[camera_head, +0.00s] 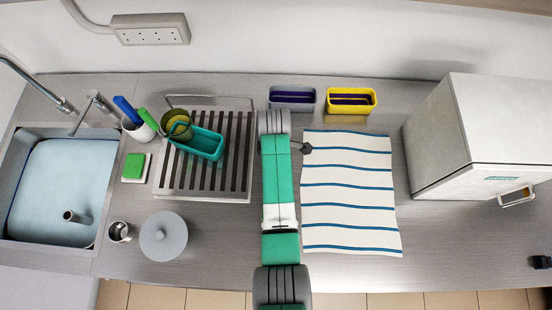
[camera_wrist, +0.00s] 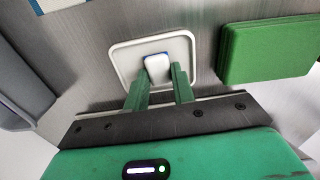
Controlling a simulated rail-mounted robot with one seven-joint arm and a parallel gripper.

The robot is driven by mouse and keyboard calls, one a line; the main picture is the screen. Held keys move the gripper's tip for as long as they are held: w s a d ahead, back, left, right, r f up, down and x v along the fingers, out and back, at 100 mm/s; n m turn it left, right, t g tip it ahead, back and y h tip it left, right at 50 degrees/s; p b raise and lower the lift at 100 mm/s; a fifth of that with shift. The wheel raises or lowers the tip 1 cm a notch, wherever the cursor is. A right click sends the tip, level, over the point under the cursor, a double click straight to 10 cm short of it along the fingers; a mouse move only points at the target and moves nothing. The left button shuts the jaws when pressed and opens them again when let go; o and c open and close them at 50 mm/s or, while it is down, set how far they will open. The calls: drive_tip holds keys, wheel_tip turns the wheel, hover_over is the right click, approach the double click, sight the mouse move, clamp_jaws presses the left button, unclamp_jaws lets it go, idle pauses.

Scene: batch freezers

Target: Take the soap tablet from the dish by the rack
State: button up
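In the wrist view, a small white soap tablet (camera_wrist: 157,65) with a blue edge lies in a square white dish with a raised rim (camera_wrist: 121,62). My gripper (camera_wrist: 162,70) has its two green fingers apart over the dish, with the tablet at and between their tips. I cannot tell whether either finger touches it. The tablet appears to rest in the dish. In the head view, my arm covers the strip of counter right of the slatted rack (camera_head: 190,197); the tablet, its dish and my fingertips do not show there.
A green block (camera_wrist: 266,48) lies beside the dish in the wrist view. A striped towel (camera_head: 349,177) lies right of my arm. A teal tub (camera_head: 206,143) sits on the rack. A white freezer box (camera_head: 440,150) is at right.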

drive_tip(key=shift+c, duration=1.2)
drive_tip(key=shift+r, duration=0.1)
drive_tip(key=shift+r, duration=0.2)
wheel_tip(320, 180, up, 3)
drive_tip(key=shift+r+p, duration=0.1)
drive_tip(key=shift+p, duration=0.2)
drive_tip(key=s+a, duration=0.2)
drive_tip(key=s, duration=0.2)
drive_tip(key=s+a+r+p, duration=0.1)
drive_tip(key=s+a, duration=0.2)
drive_tip(key=s, duration=0.2)
drive_tip(key=s+a, duration=0.3)
drive_tip(key=s, duration=0.2)
drive_tip(key=shift+r, duration=0.15)
